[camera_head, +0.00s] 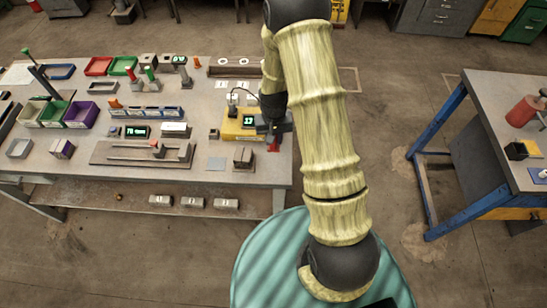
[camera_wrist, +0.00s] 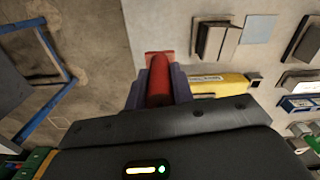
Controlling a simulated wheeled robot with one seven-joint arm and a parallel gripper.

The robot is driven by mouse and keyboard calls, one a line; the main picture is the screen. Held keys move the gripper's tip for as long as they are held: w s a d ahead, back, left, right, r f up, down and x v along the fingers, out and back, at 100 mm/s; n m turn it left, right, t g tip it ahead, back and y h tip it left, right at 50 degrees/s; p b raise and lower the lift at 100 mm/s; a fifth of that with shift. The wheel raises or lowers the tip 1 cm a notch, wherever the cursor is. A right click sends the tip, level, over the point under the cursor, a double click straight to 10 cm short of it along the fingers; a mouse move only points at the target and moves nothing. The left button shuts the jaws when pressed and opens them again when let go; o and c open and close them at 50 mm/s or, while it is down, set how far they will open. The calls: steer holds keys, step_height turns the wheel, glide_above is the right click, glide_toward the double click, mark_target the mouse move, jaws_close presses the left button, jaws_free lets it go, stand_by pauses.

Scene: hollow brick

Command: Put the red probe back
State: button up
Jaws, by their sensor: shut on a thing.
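The red probe (camera_wrist: 159,82) is between the two dark jaws of my gripper (camera_wrist: 160,74) in the wrist view. My gripper is shut on it. A wider flat red patch shows just past the probe; I cannot tell whether it is part of it. In the head view my gripper (camera_head: 274,128) is at the right end of the long bench, with a bit of red (camera_head: 274,146) below it. The probe's tip is not clearly seen.
The long bench (camera_head: 207,178) carries coloured bins, small blocks and a rail fixture (camera_head: 140,154). A block on a plate (camera_head: 243,156) sits just in front of the meter. A blue-framed table (camera_head: 490,120) stands at the right, with open floor between.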

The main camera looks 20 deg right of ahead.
mark_target(274, 147)
steer(key=shift+f+p, duration=0.75)
steer(key=shift+f, duration=1.7)
steer(key=shift+f, duration=0.1)
steer(key=shift+f+p, duration=0.9)
steer(key=shift+f, duration=1.1)
steer(key=shift+f, duration=0.1)
steer(key=shift+f, duration=0.15)
steer(key=o, duration=0.9)
